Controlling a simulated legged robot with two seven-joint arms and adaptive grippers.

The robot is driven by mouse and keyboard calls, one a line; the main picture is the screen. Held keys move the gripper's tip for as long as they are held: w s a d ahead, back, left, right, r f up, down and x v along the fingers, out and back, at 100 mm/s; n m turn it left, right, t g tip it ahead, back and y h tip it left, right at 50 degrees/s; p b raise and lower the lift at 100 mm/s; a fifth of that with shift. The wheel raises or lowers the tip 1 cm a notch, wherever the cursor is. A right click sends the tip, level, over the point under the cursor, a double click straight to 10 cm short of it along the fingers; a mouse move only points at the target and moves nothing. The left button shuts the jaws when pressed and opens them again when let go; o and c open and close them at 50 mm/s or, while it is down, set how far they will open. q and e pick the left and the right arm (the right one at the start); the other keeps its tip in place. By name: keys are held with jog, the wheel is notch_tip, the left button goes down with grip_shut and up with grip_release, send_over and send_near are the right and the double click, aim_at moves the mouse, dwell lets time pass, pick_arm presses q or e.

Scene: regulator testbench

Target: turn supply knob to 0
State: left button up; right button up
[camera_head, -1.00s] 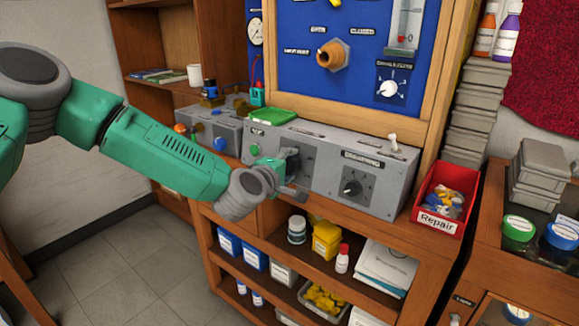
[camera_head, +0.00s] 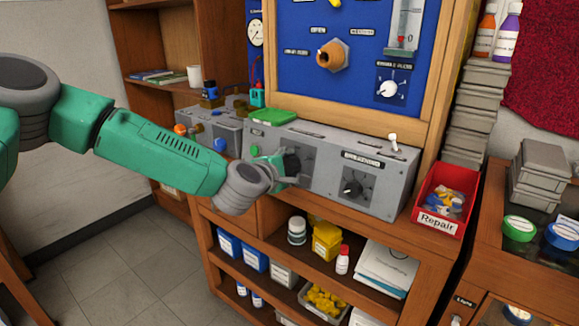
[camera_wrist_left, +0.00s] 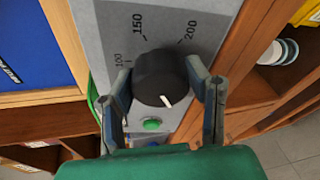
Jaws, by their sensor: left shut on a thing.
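The supply knob (camera_wrist_left: 162,78) is round and black with a white pointer line, on a grey panel. In the left wrist view the scale reads 100, 150 and 200; the pointer line faces the lower edge of that picture, away from those numbers. The 0 mark is not visible. My left gripper (camera_wrist_left: 160,72) has one finger on each side of the knob and is shut on it. In the head view the left gripper (camera_head: 287,172) is at the left half of the grey console (camera_head: 325,160), and the knob is partly covered by it. My right gripper is not in view.
A second black knob (camera_head: 352,187) sits on the console's right half, with a toggle switch (camera_head: 393,140) on top. A green button (camera_wrist_left: 151,125) is close to the knob. A red Repair bin (camera_head: 440,200) stands right of the console. Shelves lie below.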

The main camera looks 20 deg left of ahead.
pick_arm(q)
jog(key=shift+s+f, duration=0.2)
jog(key=shift+f, duration=0.3)
jog(key=o, duration=1.2)
jog(key=shift+c, duration=0.2)
jog(key=shift+w+a+r, duration=0.1)
jog(key=shift+r, duration=0.05)
jog(key=shift+r, duration=0.1)
jog(key=v, duration=1.1)
jog(key=shift+s, duration=0.4)
jog(key=shift+a, duration=0.1)
